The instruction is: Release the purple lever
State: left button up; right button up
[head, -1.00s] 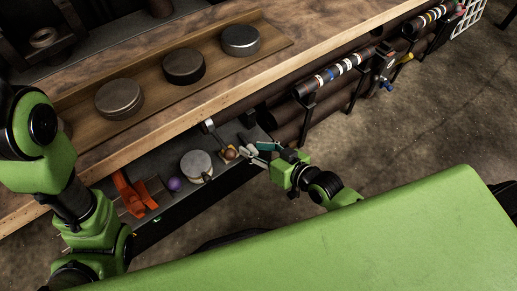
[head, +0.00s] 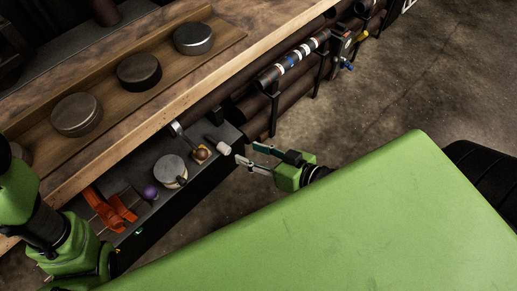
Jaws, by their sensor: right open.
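The purple lever shows as a small round purple knob (head: 150,193) on the dark grey control shelf below the wooden bench, between an orange part and a round metal disc. My right gripper (head: 246,154) is open and empty, off the right end of the shelf, with its fingers pointing left. It is well apart from the purple knob. My left arm is at the left edge, and its gripper is not in view.
A white-ended lever (head: 218,146), a brown ball knob (head: 201,153), the metal disc (head: 171,170) and orange parts (head: 110,211) stand on the shelf. The wooden bench (head: 190,95) carries several metal pucks.

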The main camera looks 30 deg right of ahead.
aim_at(150, 192)
jog(key=k+l, duration=0.35)
jog(key=l, duration=0.15)
jog(key=k+l, duration=0.75)
jog(key=l, duration=0.3)
jog(key=k+l, duration=0.35)
jog(key=l, duration=0.15)
